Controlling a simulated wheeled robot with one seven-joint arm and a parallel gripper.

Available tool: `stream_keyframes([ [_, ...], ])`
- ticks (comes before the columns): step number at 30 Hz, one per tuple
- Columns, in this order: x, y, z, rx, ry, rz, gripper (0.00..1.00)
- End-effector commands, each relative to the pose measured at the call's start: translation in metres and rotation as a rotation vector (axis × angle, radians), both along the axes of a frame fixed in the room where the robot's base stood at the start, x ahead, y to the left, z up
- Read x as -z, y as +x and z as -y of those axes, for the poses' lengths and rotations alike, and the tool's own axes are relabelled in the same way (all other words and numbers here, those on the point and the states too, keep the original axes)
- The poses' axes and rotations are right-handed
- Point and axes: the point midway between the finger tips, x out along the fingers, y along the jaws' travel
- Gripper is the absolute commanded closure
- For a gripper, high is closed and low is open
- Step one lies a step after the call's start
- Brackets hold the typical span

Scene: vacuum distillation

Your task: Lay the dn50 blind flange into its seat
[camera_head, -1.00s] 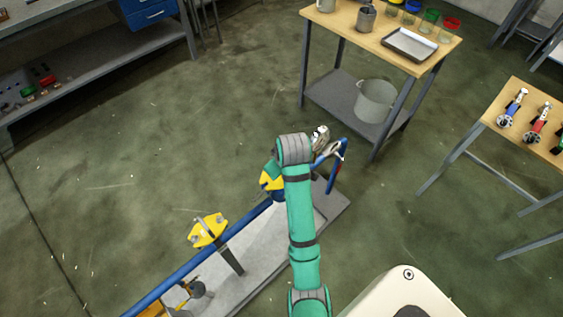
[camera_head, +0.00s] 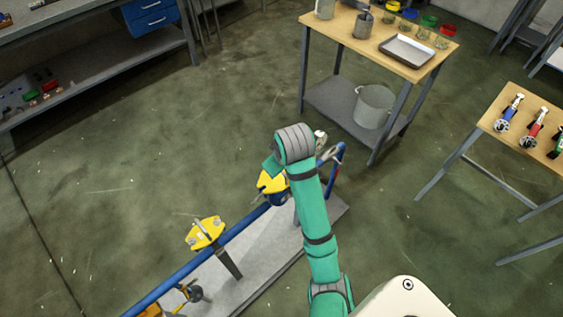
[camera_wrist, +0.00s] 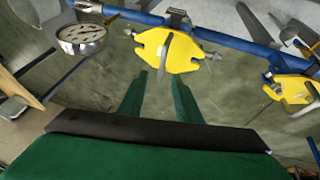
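My gripper (camera_wrist: 159,78) shows in the wrist view as two green fingers, apart with nothing visible between them. Just beyond the fingertips is a yellow two-eared fitting (camera_wrist: 150,47) on a blue pipe (camera_wrist: 233,42), with a thin grey upright piece at its middle. A second yellow fitting (camera_wrist: 296,88) is at the right. In the head view, one yellow fitting (camera_head: 267,184) is partly hidden by my wrist and another (camera_head: 205,233) stands lower left on the pipe (camera_head: 172,281). My fingers are hidden there. I cannot make out the blind flange or tell which part is its seat.
A round silver part with a pale face (camera_wrist: 82,38) is at upper left in the wrist view. The pipe runs above a grey base plate (camera_head: 268,262). A wooden-topped table (camera_head: 345,27) with a metal tray (camera_head: 407,50) and a second table (camera_head: 540,149) stand to the right.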

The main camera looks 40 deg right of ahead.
Motion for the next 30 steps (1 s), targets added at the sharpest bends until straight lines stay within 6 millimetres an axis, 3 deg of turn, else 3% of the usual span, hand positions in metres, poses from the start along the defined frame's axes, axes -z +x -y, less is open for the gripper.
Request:
stream_keyframes([
  [5,-0.002,-0.007,0.001,0.004,-0.001,-0.014,0.69],
  [15,-0.024,-0.007,-0.007,-0.004,0.0,-0.009,0.69],
  [30,-0.025,-0.008,-0.008,-0.003,0.002,-0.011,0.69],
])
